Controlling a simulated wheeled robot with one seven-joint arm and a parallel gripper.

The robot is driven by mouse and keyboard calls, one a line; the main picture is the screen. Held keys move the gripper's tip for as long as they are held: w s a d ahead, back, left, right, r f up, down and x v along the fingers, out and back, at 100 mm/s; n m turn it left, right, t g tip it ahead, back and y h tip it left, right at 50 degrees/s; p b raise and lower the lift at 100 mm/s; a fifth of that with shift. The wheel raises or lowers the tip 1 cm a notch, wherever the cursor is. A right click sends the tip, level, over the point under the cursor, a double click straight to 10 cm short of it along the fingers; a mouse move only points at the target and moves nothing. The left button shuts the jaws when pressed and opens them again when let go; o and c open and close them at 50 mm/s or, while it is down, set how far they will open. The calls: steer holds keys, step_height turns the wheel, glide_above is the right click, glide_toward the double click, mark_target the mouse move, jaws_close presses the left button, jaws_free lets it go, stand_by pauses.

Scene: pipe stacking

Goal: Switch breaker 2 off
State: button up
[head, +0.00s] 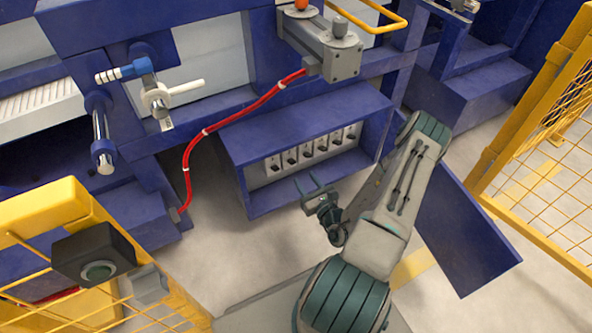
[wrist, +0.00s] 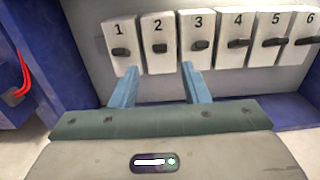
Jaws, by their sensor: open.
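Breaker 2 (wrist: 158,42) is a white module with a dark toggle in the numbered row, between breaker 1 (wrist: 121,42) and breaker 3 (wrist: 198,38). Its toggle (wrist: 158,48) sits near mid-height; I cannot tell whether it is on or off. My gripper (wrist: 158,82) is open and empty, its blue fingers pointing at the row, one to each side of breaker 2's lower end. The toggle lies beyond the fingertips and looks untouched. In the head view my gripper (head: 315,186) is in front of the open blue breaker box (head: 235,148), just below the row.
Breakers 4 (wrist: 237,38), 5 (wrist: 275,38) and 6 (wrist: 309,38) continue the row rightward. The box's side walls and bottom ledge surround it. A blue door panel (head: 460,235) stands open at right. A red hose (head: 240,115) hangs left of the box; yellow fencing (head: 545,140) is farther right.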

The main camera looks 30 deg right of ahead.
mark_target(291, 161)
steer(key=w+b, duration=0.1)
steer(key=w, duration=0.6)
steer(key=shift+a+b, duration=0.15)
steer(key=shift+b, duration=0.25)
jaws_close()
